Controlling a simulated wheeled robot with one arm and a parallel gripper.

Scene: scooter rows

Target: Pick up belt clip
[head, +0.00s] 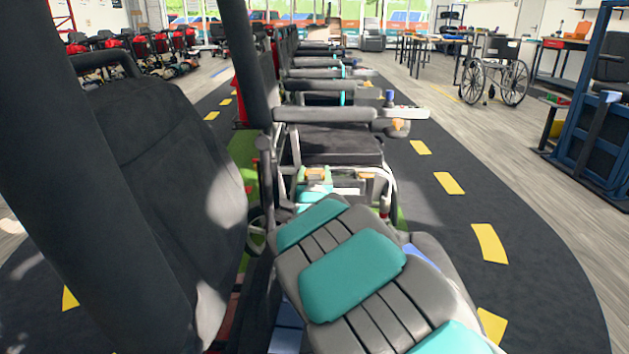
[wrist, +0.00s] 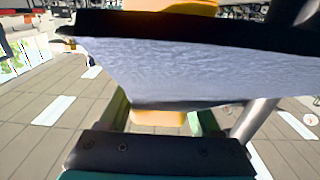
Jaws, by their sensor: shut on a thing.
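My gripper (wrist: 163,62) fills the middle of the wrist view. Its orange pads show above and below a wide grey-blue, cloth-textured piece with a black upper edge (wrist: 190,75), and it is shut on this piece. I cannot tell whether the piece is the belt clip or part of the seat. In the head view my gripper (head: 316,176) is small, low in front of a black seat (head: 335,145) and below its grey armrest (head: 325,115). No separate belt clip can be made out there.
Seats with armrests stand in a row behind this one. A metal tube (wrist: 255,118) runs close to the right of my gripper. A wheelchair (head: 497,70) and a blue rack (head: 592,130) stand at the right. The dark lane with yellow dashes (head: 449,183) is clear.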

